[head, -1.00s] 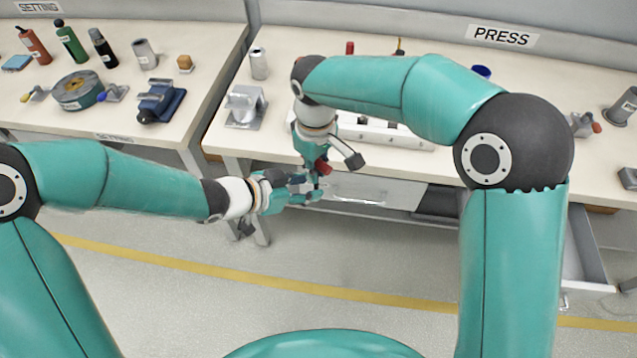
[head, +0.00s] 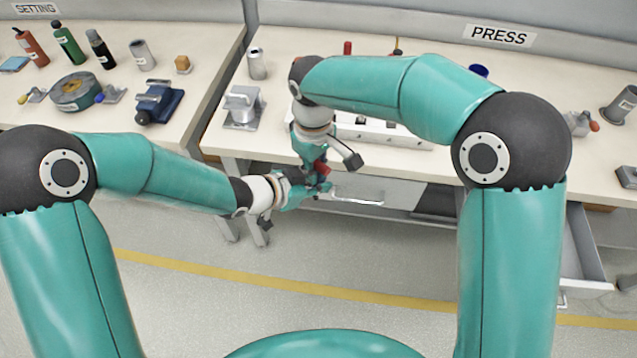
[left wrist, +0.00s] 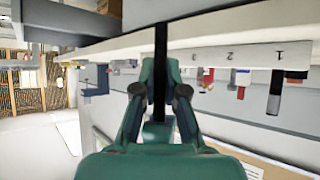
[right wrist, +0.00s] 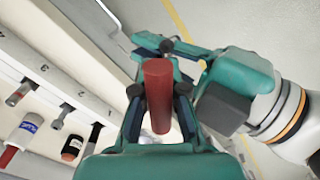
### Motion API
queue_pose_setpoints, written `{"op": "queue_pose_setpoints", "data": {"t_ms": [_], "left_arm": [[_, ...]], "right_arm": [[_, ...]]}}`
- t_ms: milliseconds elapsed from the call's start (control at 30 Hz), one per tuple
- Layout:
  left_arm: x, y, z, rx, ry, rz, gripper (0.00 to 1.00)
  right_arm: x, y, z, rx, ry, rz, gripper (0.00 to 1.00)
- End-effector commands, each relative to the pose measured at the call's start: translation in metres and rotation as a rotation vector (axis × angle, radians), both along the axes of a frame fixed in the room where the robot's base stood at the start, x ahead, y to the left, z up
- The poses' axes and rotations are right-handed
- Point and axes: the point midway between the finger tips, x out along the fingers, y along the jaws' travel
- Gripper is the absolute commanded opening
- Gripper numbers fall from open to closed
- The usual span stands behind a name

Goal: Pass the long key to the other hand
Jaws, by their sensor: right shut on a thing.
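The long key shows as a red handle (right wrist: 157,95) in the right wrist view and as a thin dark shaft (left wrist: 160,70) in the left wrist view. My right gripper (head: 321,170) points down in front of the bench and is shut on the key. My left gripper (head: 316,188) comes in from the left, close below the right one. In the left wrist view its fingers stand on either side of the shaft, seemingly with small gaps. The key is largely hidden by the grippers in the head view.
Behind the grippers is the PRESS bench, with a drawer (head: 375,190) and a white numbered rack (head: 385,132) holding tools. A grey metal fixture (head: 243,107) stands at its left end. The SETTING bench, with bottles and a blue vise (head: 160,102), is at left. The floor in front is clear.

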Motion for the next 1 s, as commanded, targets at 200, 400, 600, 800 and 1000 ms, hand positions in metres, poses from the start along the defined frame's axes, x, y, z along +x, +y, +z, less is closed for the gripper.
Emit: {"op": "queue_pose_setpoints", "data": {"t_ms": [200, 400, 600, 800, 1000], "left_arm": [[-0.003, -0.002, 0.0, -0.001, -0.001, -0.009, 0.0], [-0.002, -0.002, 0.0, -0.001, -0.001, -0.009, 0.0], [-0.002, -0.002, 0.0, -0.001, -0.002, -0.008, 0.0], [-0.002, -0.003, 0.001, -0.001, -0.002, -0.008, 0.0], [-0.002, -0.002, 0.0, 0.0, -0.001, -0.008, 0.0]], "right_arm": [[0.003, 0.002, 0.001, 0.007, -0.013, -0.001, 0.25], [0.003, 0.002, 0.001, 0.008, -0.011, 0.0, 0.41], [0.002, 0.003, 0.001, 0.008, -0.009, 0.0, 0.41], [0.001, 0.004, 0.002, 0.009, -0.008, 0.001, 0.41], [0.002, 0.004, 0.019, 0.01, -0.012, 0.002, 0.41]]}}
